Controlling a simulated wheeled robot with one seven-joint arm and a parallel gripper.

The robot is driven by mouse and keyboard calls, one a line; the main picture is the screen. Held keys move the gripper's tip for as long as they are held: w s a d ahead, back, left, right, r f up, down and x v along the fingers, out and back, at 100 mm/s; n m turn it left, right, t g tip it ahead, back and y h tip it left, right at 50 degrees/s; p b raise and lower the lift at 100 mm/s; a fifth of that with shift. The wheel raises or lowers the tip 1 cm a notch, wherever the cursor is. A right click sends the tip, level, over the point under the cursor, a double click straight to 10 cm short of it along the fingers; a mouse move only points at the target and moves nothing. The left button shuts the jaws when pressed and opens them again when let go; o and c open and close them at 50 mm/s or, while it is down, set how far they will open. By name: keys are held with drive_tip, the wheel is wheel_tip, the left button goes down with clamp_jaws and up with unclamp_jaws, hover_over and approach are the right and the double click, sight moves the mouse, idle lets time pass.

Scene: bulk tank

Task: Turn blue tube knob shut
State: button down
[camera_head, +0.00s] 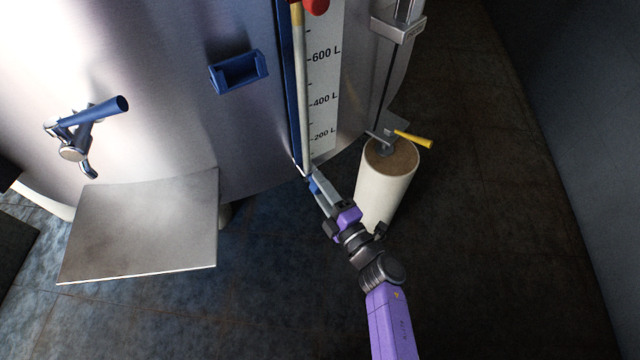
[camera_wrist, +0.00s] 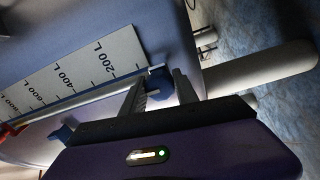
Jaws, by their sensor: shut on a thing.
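The blue tube knob (camera_head: 313,185) sits at the bottom of the sight tube, low on the tank's front. In the wrist view the blue knob (camera_wrist: 160,82) lies between the two fingers. My gripper (camera_head: 319,190) reaches up to it from the lower right and is shut on it. The fingers also show in the wrist view (camera_wrist: 160,92), one on each side of the knob. The pale sight tube (camera_head: 301,90) runs up from the knob beside the white litre scale (camera_head: 323,95). The fingers hide part of the knob, so its exact angle is unclear.
A blue-handled tap (camera_head: 95,112) and a blue holder (camera_head: 238,71) are on the tank's left. A grey metal shelf (camera_head: 145,230) juts out below. A cream cylinder (camera_head: 385,185) with a yellow handle (camera_head: 413,139) stands close right of my gripper. The floor right is clear.

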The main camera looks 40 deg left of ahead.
drive_tip(key=shift+m, duration=0.3)
drive_tip(key=c, duration=0.9)
unclamp_jaws()
drive_tip(key=shift+c, duration=0.2)
drive_tip(key=p+v, duration=0.2)
drive_tip(key=v, duration=0.5)
drive_tip(key=shift+d, duration=0.4)
